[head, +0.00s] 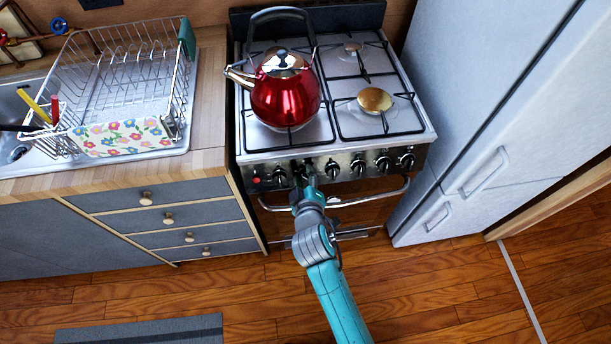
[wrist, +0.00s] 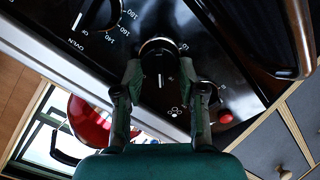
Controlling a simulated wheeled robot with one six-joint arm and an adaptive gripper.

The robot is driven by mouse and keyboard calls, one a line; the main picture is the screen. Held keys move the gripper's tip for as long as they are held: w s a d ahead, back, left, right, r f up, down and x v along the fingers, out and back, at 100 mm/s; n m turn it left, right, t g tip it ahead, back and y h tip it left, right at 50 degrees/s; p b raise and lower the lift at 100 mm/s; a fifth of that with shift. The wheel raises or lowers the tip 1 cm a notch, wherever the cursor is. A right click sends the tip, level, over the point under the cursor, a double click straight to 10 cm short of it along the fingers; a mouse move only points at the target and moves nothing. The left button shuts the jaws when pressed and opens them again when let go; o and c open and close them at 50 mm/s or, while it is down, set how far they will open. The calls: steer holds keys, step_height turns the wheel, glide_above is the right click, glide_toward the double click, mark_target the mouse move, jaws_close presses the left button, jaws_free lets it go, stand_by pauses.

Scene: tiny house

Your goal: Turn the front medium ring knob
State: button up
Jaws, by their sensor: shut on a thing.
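The stove's front panel (head: 345,166) carries a row of black knobs with silver rims. My gripper (head: 303,177) is at the panel, at the second knob from the left, and mostly hides that knob in the head view. In the wrist view my gripper (wrist: 163,80) has one finger on each side of a black knob (wrist: 160,62) and is shut on it. A white mark and a small ring symbol show on the panel beside this knob. Which ring it serves is too small to tell.
Another knob (wrist: 206,92) and a red button (wrist: 225,116) lie close beside the right finger in the wrist view. The oven knob (wrist: 98,12) is on the other side. The oven door handle (head: 365,198) runs below the panel. A red kettle (head: 285,98) stands on the hob.

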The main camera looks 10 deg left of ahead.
steer(key=shift+s+a+f+n, duration=0.1)
steer(key=shift+n, duration=1)
steer(key=shift+f+n, duration=0.1)
steer(key=shift+n, duration=1)
steer(key=o, duration=1.1)
steer(key=shift+o, duration=0.2)
steer(key=v, duration=1.2)
steer(key=shift+a+f, duration=0.15)
steer(key=shift+s, duration=0.1)
